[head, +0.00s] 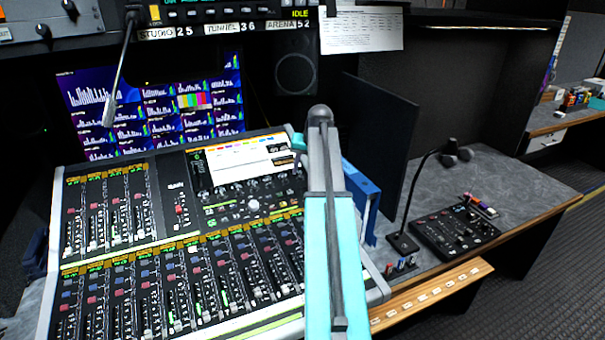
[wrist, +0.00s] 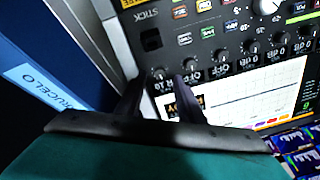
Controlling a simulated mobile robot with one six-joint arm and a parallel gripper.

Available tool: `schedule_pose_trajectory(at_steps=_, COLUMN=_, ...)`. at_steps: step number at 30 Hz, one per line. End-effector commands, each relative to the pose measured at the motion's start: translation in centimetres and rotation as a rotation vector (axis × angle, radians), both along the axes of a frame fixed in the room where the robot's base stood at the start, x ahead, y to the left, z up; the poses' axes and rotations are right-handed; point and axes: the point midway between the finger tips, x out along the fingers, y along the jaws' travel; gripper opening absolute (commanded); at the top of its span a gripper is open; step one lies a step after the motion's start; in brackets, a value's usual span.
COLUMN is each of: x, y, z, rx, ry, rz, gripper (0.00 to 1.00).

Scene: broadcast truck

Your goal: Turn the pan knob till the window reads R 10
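The mixing console (head: 170,245) stands at the left in the head view, with a row of small dark knobs below a bright screen strip. My gripper (wrist: 161,76) is open in the wrist view, its two dark fingers pointing at the end of that row. A small dark knob (wrist: 158,73) shows between the fingertips, with a gap visible beside it. I cannot tell whether either finger touches it. Small white characters beside this knob are too blurred to read surely. In the head view my arm hides the fingers and this knob.
A blue binder (head: 361,200) stands close to the right of my arm; its labelled spine (wrist: 45,85) shows in the wrist view. A dark upright panel (head: 375,130), a gooseneck microphone (head: 425,185) and a black control box (head: 455,232) are farther right. Grey desk top beyond is mostly clear.

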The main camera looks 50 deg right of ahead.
Motion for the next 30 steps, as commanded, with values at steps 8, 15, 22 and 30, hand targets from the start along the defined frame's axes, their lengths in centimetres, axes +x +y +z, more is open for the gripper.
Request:
schedule_pose_trajectory(at_steps=8, x=-1.5, y=0.3, z=3.4, rx=-0.002, ry=-0.003, rz=-0.002, gripper=0.34)
schedule_pose_trajectory(at_steps=15, x=-2.7, y=0.6, z=6.2, rx=-0.003, ry=-0.002, rz=-0.003, gripper=0.34)
schedule_pose_trajectory(at_steps=22, x=-3.7, y=0.9, z=8.6, rx=-0.003, ry=-0.002, rz=-0.003, gripper=0.34)
schedule_pose_trajectory(at_steps=30, x=-4.2, y=1.1, z=9.8, rx=-0.002, ry=-0.002, rz=-0.003, gripper=0.34)
